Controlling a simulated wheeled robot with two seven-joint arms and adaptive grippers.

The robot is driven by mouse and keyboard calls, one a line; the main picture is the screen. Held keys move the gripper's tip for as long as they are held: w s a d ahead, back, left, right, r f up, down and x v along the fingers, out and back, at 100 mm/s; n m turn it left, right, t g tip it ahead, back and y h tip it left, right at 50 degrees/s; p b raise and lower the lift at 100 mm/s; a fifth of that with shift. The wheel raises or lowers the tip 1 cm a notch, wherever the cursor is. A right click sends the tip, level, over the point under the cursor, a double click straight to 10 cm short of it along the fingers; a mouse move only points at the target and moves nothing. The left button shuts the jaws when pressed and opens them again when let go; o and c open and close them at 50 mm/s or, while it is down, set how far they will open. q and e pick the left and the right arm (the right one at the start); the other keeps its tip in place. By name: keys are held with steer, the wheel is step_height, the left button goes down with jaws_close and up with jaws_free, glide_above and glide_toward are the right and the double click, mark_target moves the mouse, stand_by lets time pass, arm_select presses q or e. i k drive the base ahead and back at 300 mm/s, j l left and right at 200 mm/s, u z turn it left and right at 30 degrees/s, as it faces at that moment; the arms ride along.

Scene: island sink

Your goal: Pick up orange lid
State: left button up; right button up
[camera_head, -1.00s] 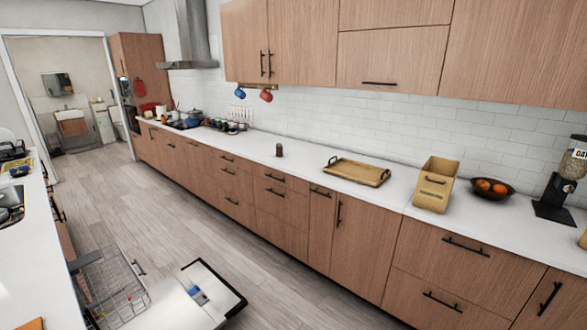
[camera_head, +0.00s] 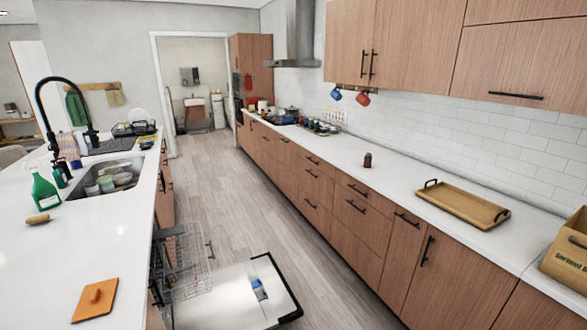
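The orange lid (camera_head: 96,300) is a flat, square piece with a small raised knob. It lies on the white island counter (camera_head: 112,262) at the lower left of the head view, near the counter's aisle-side edge. Neither of my grippers shows in the head view, so nothing is seen touching the lid.
The island sink (camera_head: 106,180) holds dishes, with a black faucet (camera_head: 45,105), a green spray bottle (camera_head: 44,190) and a brush (camera_head: 38,220) nearby. An open dishwasher (camera_head: 225,300) with its rack (camera_head: 182,262) out blocks the aisle beside the island. Wooden floor (camera_head: 215,180) is free beyond.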

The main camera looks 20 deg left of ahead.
mark_target(97, 299)
steer(key=i+u, duration=0.15)
steer(key=u, duration=0.3)
steer(key=i+l+u, duration=0.15)
steer(key=u, duration=0.3)
steer(key=i+l+u, duration=0.15)
steer(key=u, duration=0.3)
steer(key=i+l+u, duration=0.1)
steer(key=l+u, duration=0.15)
steer(key=u, duration=0.2)
steer(key=l+u, duration=0.2)
steer(key=u, duration=0.25)
steer(key=i+l+u, duration=0.1)
steer(key=l+u, duration=0.2)
steer(key=u, duration=0.15)
steer(key=i+l+u, duration=0.1)
steer(key=l+u, duration=0.65)
steer(key=u, duration=0.15)
steer(key=l+u, duration=0.3)
steer(key=l, duration=0.2)
